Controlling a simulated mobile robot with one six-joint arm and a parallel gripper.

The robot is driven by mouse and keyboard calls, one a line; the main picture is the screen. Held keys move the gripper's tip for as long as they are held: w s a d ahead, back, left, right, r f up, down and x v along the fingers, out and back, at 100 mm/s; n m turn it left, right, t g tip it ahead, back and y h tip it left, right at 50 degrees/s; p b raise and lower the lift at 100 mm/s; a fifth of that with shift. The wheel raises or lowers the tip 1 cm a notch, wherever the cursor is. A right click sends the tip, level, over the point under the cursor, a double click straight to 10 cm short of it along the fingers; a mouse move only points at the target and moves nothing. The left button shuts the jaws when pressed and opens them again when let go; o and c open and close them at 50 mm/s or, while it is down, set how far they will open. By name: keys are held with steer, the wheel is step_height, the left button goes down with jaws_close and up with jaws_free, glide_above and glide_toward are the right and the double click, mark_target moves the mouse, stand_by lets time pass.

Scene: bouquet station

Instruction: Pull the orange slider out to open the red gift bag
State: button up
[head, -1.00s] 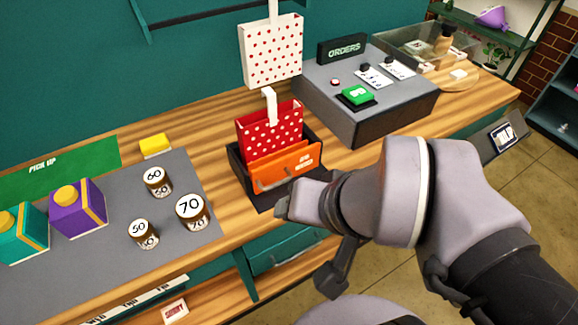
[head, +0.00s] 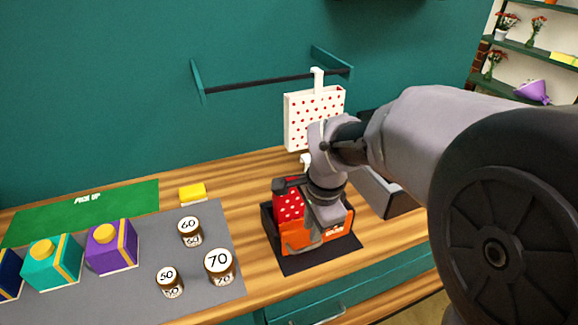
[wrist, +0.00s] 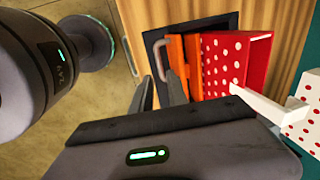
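The red gift bag (head: 290,207) with white dots stands in a dark holder (head: 270,232) on the wooden counter, partly hidden by my arm. The orange slider (head: 337,231) is at the bag's front side. In the wrist view the slider (wrist: 183,62) stands beside the red bag (wrist: 222,62), and its grey handle (wrist: 158,60) sticks out towards my fingers. My gripper (wrist: 159,84) is open, its two dark fingers apart with the handle just beyond or between the tips. I cannot tell whether they touch it. In the head view my arm hides the fingertips.
A white bag with red dots (head: 305,122) hangs behind on a rail (head: 270,84). A grey order console (head: 385,195) is partly behind my arm. Several numbered jars (head: 219,265) and gift boxes (head: 112,247) stand on the grey mat to the left. A yellow block (head: 192,192) lies near.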

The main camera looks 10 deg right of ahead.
mark_target(308, 247)
steer(key=f, duration=0.2)
steer(key=w+f+b, duration=0.1)
steer(key=f, duration=0.2)
steer(key=f+b, duration=0.1)
steer(key=f, duration=0.1)
steer(key=shift+w+a+f, duration=0.15)
steer(key=shift+f, duration=0.1)
steer(key=shift+c, duration=0.2)
jaws_close()
stand_by(0.8)
